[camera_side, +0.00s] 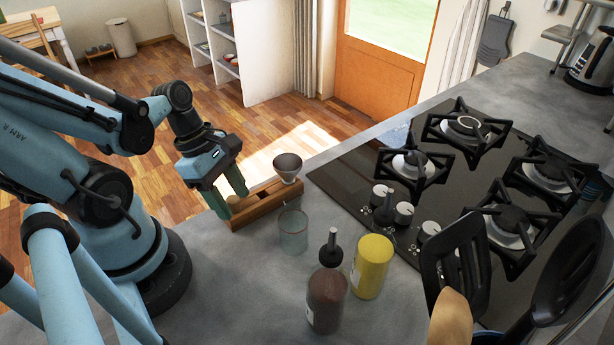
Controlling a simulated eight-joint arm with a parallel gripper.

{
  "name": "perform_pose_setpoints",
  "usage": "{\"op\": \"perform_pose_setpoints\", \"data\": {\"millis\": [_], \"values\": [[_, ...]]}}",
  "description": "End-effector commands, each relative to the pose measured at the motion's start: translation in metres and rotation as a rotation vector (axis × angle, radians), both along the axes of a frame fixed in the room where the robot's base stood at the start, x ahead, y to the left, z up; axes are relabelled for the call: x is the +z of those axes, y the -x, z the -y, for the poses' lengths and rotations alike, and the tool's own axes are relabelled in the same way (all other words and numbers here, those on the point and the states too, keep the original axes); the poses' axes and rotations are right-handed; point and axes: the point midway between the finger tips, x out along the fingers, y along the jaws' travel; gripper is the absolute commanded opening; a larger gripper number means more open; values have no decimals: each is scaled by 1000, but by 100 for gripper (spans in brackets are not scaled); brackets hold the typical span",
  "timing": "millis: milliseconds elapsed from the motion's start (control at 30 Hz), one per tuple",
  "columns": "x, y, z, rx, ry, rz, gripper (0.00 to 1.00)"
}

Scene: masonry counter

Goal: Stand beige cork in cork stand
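The wooden cork stand (262,209) is a long brown block lying on the grey counter in front of my arm. My gripper (234,204) points down at the left end of the stand, its two green-tipped fingers apart. A small beige piece, apparently the beige cork (234,199), shows between the fingertips at that end. I cannot tell whether the fingers touch it, or whether it is in the stand.
A clear glass (293,231) stands close in front of the stand. A dark-capped brown bottle (326,298) and a yellow can (372,266) stand nearer the camera. The gas hob (345,185) is to the right; utensils (455,265) rise at the front right. Bare counter lies left of the bottle.

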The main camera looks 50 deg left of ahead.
Motion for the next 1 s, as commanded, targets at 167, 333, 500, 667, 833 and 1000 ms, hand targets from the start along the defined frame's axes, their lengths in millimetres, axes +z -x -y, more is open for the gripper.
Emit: {"op": "perform_pose_setpoints", "data": {"millis": [167,333,500,667,833,1000], "values": [[0,0,0,0,0,0,53],[4,0,-1,0,0,0,53],[13,2,-5,2,0,0,53],[24,5,-7,1,0,0,53],[39,7,-13,1,0,0,53],[55,10,-18,2,0,0,53]]}}
